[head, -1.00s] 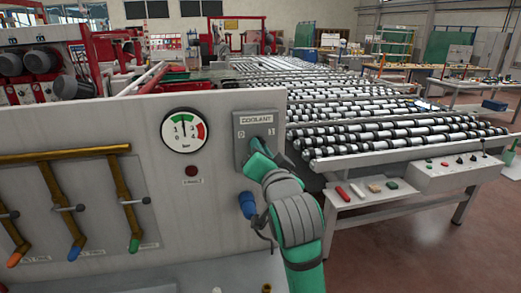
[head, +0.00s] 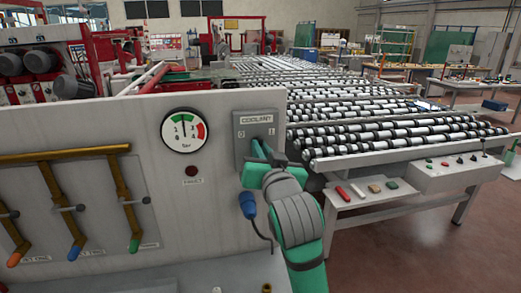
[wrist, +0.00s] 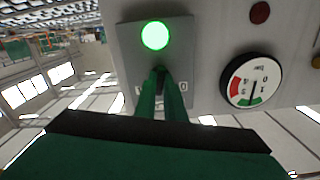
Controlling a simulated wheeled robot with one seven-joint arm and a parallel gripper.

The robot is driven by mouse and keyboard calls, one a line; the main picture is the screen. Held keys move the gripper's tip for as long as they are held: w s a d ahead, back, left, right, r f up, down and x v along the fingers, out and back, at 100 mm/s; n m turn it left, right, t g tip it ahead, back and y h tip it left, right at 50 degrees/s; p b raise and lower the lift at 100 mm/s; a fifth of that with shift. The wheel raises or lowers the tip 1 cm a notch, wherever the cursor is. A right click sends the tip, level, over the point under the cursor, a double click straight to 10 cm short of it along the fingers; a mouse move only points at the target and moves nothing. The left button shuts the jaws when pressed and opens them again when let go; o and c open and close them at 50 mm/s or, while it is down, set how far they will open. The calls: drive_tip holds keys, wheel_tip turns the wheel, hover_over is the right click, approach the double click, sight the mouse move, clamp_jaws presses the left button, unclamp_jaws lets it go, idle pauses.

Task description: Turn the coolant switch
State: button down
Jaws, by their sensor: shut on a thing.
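The coolant switch is on a grey box (head: 241,129) labelled COOLANT, at the right end of the pale panel. The box has a 0 mark at left and a 1 mark at right. In the head view my gripper (head: 259,149) is at the box front and covers the switch knob. In the wrist view the green fingers of my gripper (wrist: 163,84) are closed together on the dark switch knob (wrist: 161,71). The knob is mostly hidden between them, so its exact angle is hard to read. A round green lamp (wrist: 155,35) on the box is lit.
A pressure gauge (head: 184,130) and a dark red lamp (head: 191,171) are left of the box. Brass pipes with levers (head: 123,190) are further left. A roller conveyor (head: 390,137) stretches behind at right.

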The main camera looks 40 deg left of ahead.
drive_tip(key=n, duration=1)
drive_tip(key=shift+w+n, duration=0.1)
drive_tip(key=shift+n, duration=0.3)
drive_tip(key=shift+s, duration=0.2)
drive_tip(key=c, duration=1.8)
unclamp_jaws()
drive_tip(key=shift+c, duration=0.2)
drive_tip(key=v, duration=1)
drive_tip(key=shift+s+d, duration=0.15)
drive_tip(key=shift+d, duration=0.2)
